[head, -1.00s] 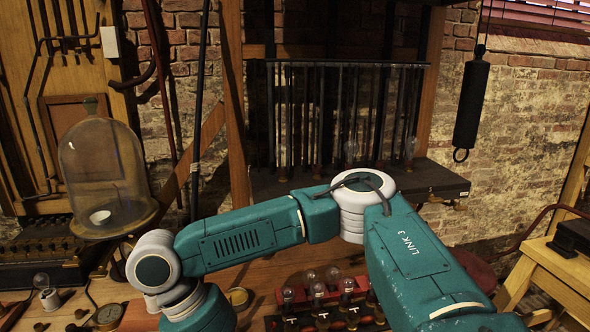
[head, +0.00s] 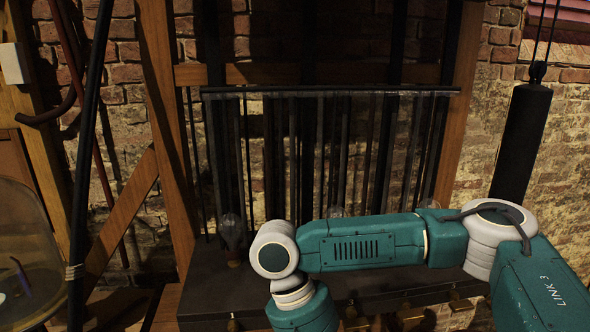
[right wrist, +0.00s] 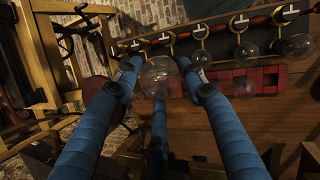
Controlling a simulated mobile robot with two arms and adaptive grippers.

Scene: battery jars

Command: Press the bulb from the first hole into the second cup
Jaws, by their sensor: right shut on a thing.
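In the right wrist view, the blue fingers of my right gripper (right wrist: 161,73) are closed around a clear glass bulb (right wrist: 159,80). The bulb sits between the fingertips, in front of a red block (right wrist: 226,84) with dark square openings. I cannot tell how far the bulb is from the block. Other clear bulbs, such as one at the right (right wrist: 299,46), show beside a dark strip with brass loops and white marks (right wrist: 247,21). Which hole or cup is first or second is not clear. The head view shows my right arm but not its gripper. My left gripper is out of view.
In the head view, a dark shelf (head: 215,292) with upright rods stands against the brick wall, with a bulb (head: 232,228) on it. A black weight (head: 515,140) hangs at the right. A glass dome (head: 25,250) is at the left edge.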

